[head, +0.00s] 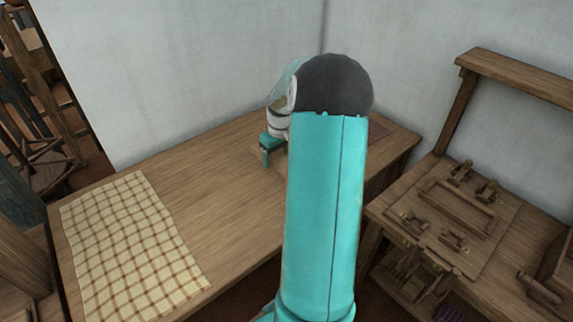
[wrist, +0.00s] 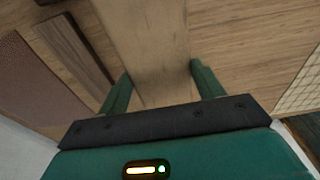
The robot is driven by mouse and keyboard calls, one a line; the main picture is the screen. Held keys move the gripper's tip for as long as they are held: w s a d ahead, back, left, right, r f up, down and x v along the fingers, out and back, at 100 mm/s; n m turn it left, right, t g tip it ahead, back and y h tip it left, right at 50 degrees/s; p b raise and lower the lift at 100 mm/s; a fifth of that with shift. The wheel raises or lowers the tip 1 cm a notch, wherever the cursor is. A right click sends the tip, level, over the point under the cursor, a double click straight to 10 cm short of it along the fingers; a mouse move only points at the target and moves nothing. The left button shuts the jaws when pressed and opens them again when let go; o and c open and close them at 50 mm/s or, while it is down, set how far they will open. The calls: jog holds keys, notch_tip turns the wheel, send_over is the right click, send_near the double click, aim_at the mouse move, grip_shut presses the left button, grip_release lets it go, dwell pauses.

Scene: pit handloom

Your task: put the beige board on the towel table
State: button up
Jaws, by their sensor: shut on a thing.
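The beige board (wrist: 148,45) is a long pale wooden piece between the two green fingers of my gripper (wrist: 160,72) in the wrist view. My gripper is shut on it, with a finger along each long edge. In the head view my gripper (head: 272,150) is low over the far part of the towel table (head: 215,195). The board is mostly hidden there by my arm and gripper. I cannot tell whether it touches the tabletop. The checked towel (head: 130,245) lies flat on the table's left end.
In the wrist view a dark brown board (wrist: 72,45) and a reddish-brown mat (wrist: 35,85) lie left of the beige board. A workbench (head: 450,220) with wooden fittings stands at the right. White walls close the back. The table's middle is bare.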

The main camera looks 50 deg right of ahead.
aim_at(286, 158)
jog(key=d+f, duration=0.4)
jog(key=w+d+f, duration=0.1)
jog(key=d+f, duration=0.1)
jog(key=shift+d+f, duration=0.1)
jog(key=shift+w+d+f, duration=0.1)
jog(key=shift+d+f, duration=0.05)
jog(key=shift+f, duration=1.55)
jog(key=shift+f, duration=0.1)
jog(key=o, duration=1.1)
